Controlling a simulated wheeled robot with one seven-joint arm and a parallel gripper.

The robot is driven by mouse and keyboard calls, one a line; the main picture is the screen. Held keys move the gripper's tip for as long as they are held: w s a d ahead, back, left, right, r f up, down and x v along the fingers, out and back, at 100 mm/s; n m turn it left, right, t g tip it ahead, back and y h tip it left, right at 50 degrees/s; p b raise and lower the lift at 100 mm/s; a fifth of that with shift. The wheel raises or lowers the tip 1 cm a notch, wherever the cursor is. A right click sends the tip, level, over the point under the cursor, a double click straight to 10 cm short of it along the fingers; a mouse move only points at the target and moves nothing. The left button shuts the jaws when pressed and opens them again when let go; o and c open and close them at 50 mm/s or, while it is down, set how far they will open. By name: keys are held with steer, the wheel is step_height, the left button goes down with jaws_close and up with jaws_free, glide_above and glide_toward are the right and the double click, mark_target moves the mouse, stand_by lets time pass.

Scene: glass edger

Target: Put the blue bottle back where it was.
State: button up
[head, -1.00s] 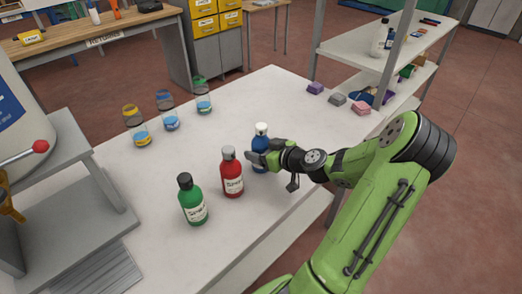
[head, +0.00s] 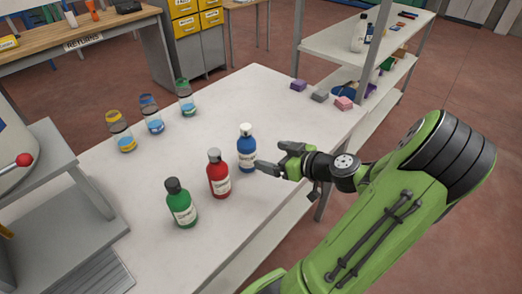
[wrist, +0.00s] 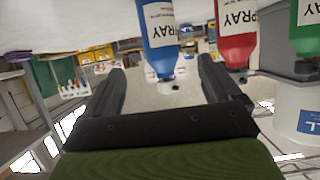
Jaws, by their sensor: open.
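The blue bottle (head: 247,148) with a white cap and white label stands upright on the white table, right of the red bottle (head: 218,174) and the green bottle (head: 181,204). My gripper (head: 270,157) is open and empty, just right of the blue bottle, with a small gap between them. The wrist view is upside down. It shows the blue bottle (wrist: 158,32) ahead, between and beyond the open fingers, with the red bottle (wrist: 237,30) and part of the green bottle (wrist: 305,35) to the side.
Three jars with blue, yellow and green parts stand at the table's back left, one a blue-lidded jar (head: 152,115). Purple, grey and pink blocks (head: 343,104) lie at the back right corner. A shelf rack (head: 330,50) stands behind. The table (head: 240,95) is clear behind the bottles.

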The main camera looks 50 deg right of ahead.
steer(key=w+a+g+y, duration=0.1)
steer(key=a, duration=0.2)
steer(key=a+f+n+g, duration=0.1)
steer(key=a+g, duration=0.1)
steer(key=a, duration=0.2)
steer(key=w+a+n+g+y, duration=0.1)
steer(key=a+g, duration=0.1)
steer(key=a, duration=0.1)
steer(key=shift+w+a+f+y, duration=0.25)
steer(key=shift+w+y, duration=0.05)
steer(key=shift+w, duration=0.05)
steer(key=s+a+r+m+g+h, duration=0.1)
steer(key=s+a+r, duration=0.4)
steer(key=a, duration=0.3)
steer(key=s+a+r+m+g+h, duration=0.1)
steer(key=s+a+r+g+h, duration=0.1)
steer(key=s+a+r, duration=0.3)
steer(key=s+a, duration=0.2)
steer(key=a, duration=0.1)
steer(key=shift+s, duration=0.15)
step_height(320, 180, up, 4)
steer(key=p, duration=0.4)
steer(key=shift+r, duration=0.15)
